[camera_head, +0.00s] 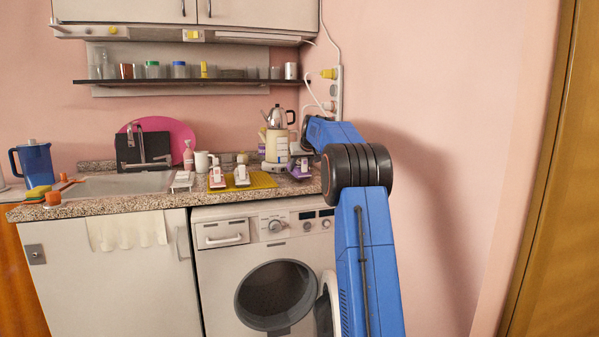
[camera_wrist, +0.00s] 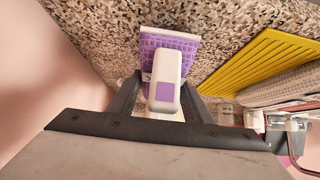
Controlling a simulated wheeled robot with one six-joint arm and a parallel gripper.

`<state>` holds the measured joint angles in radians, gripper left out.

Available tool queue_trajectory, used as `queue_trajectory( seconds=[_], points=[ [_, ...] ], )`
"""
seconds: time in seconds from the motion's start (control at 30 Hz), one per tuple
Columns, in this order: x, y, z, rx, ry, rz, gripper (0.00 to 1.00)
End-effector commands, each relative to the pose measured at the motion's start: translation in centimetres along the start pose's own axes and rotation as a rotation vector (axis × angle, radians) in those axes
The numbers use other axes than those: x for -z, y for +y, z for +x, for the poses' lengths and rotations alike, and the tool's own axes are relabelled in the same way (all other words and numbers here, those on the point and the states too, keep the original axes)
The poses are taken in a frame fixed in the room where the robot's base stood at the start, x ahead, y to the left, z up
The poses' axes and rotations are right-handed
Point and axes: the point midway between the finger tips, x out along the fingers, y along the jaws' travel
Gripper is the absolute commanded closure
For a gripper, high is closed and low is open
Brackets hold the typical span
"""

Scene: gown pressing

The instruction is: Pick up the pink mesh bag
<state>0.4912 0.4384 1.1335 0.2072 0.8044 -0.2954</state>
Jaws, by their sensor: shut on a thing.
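My gripper (camera_wrist: 162,92) is shut on a white block with a purple patch (camera_wrist: 166,70), one finger on each side. A purple mesh piece (camera_wrist: 172,42) shows just beyond the block, at the counter; I cannot tell whether the two are joined. In the head view the purple and white thing (camera_head: 300,168) is at the counter's right end, below my arm's end. No clearly pink mesh bag shows; a pale pinkish white item (camera_head: 182,180) lies left of the yellow mat, too small to identify.
A yellow ribbed mat (camera_head: 262,180) with small white-topped items lies left of my gripper on the speckled counter (camera_head: 120,203). A kettle (camera_head: 277,118) on a cream stand is close behind. The pink wall (camera_head: 440,110) is close on the right. A washing machine (camera_head: 225,262) stands below.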

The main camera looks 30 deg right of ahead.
Motion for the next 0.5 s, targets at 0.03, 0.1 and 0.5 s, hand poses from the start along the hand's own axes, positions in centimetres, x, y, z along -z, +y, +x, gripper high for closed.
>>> queue_trajectory(
  seconds=[0.03, 0.1, 0.5],
  points=[
    [-0.58, -0.02, 0.52, 0.000, -0.002, 0.001, 0.83],
    [-1.09, -0.01, 1.04, 0.000, 0.000, 0.001, 0.83],
    [-1.50, 0.00, 1.46, 0.000, 0.000, 0.000, 0.83]
  ],
)
